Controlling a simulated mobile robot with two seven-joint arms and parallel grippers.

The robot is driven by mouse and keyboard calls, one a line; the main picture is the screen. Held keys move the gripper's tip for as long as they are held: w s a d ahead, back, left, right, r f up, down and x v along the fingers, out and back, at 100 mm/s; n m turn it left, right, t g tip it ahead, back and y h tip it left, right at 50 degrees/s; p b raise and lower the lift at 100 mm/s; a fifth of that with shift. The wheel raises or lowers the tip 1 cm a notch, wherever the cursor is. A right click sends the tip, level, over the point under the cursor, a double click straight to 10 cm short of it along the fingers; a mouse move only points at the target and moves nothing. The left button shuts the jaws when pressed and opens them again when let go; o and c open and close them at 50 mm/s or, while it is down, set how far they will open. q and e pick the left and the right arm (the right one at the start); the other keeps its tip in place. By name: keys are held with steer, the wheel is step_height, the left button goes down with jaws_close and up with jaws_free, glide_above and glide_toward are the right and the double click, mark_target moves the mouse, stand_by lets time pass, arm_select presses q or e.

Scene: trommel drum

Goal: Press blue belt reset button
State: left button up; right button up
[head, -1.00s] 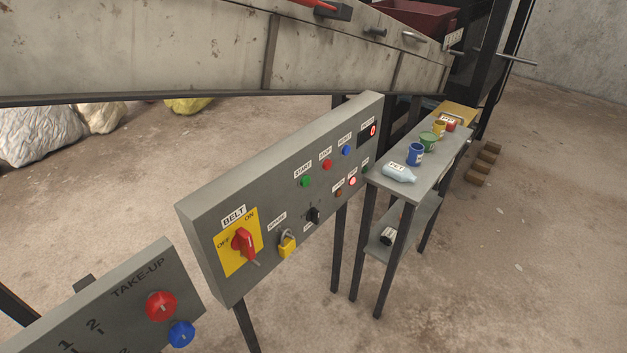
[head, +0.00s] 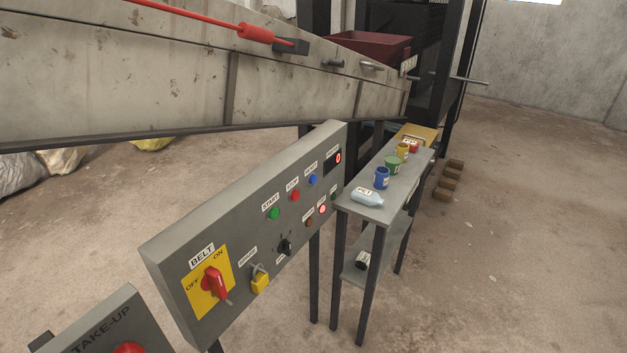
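The blue reset button (head: 313,180) is a small round button on the upper right part of the grey belt control panel (head: 215,217). It sits right of the red stop button (head: 294,195) and the green start button (head: 274,213), with a small label above it. A red-lit display (head: 338,158) is to its right. Lower on the panel are a red rotary switch (head: 214,283) on a yellow plate marked BELT, a yellow padlock (head: 260,281), a black selector (head: 286,246) and small indicator lamps, one glowing red. Neither of my grippers shows in the head view.
The conveyor side (head: 150,85) runs above. The floor at right is mostly clear.

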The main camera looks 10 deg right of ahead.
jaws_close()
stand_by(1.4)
